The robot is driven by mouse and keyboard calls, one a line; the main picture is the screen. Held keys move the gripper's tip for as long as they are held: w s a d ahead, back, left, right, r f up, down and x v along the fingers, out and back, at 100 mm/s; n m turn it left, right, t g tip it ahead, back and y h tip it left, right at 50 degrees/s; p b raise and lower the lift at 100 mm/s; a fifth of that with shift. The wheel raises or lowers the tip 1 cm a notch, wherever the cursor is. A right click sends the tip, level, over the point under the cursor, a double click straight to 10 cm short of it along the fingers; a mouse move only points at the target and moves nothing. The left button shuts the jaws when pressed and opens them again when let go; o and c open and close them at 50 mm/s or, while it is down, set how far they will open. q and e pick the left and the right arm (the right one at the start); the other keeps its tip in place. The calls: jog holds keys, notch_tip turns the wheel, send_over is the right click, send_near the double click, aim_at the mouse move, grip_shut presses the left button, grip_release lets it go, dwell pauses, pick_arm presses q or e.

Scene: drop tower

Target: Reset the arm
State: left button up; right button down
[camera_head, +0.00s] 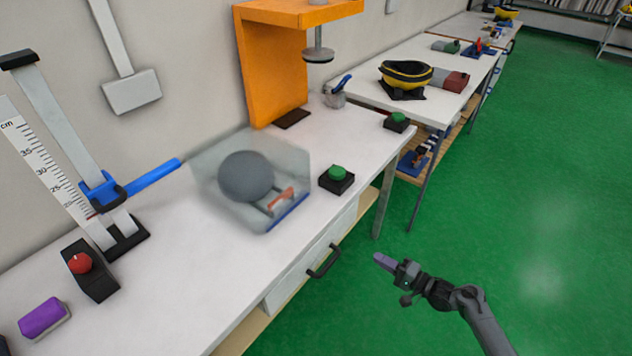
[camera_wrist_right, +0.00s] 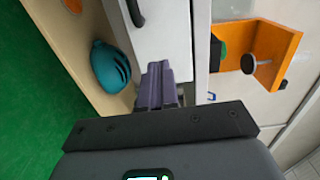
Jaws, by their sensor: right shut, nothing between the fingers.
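My right arm comes in from the lower right in the head view. Its gripper (camera_head: 385,262) is in the air over the green floor, in front of the workbench and to the right of the drawer handle. Its purple fingers are together and hold nothing. The right wrist view also shows the shut fingers (camera_wrist_right: 157,85), with the white drawer front beyond them. My left gripper does not show in either view.
The white workbench (camera_head: 165,235) carries a clear box (camera_head: 290,165) with a grey ball, a green button (camera_head: 337,174), a red button (camera_head: 80,263), an orange stand (camera_head: 270,70) and a ruler tower. A drawer handle (camera_head: 324,261) juts out. Green floor (camera_head: 540,200) is free at right.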

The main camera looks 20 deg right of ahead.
jog(key=s+a+f+g+p, duration=0.2)
jog(key=s+a+f, duration=0.45)
jog(key=s, duration=0.35)
jog(key=s+a+r+n+g+h+p, duration=0.1)
jog(key=s+a+r+n+g+p, duration=0.15)
jog(key=s+a, duration=0.35)
jog(key=s+a+r+n+g+h+p, duration=0.1)
jog(key=s+a+n, duration=0.2)
jog(key=a, duration=0.5)
jog(key=s+d+r+n+g+h+p, duration=0.1)
jog(key=s+d+r+n+g+h, duration=0.2)
jog(key=s+r, duration=0.4)
jog(key=s+d+r+n+g+h+p, duration=0.1)
jog(key=s+r+n+g+h+p, duration=0.25)
jog(key=r, duration=0.55)
notch_tip(320, 180, up, 37)
jog(key=n+p, duration=0.1)
jog(key=p, duration=3.3)
jog(key=shift+s+n+p, duration=0.2)
jog(key=shift+n+p, duration=0.1)
jog(key=shift+n, duration=0.1)
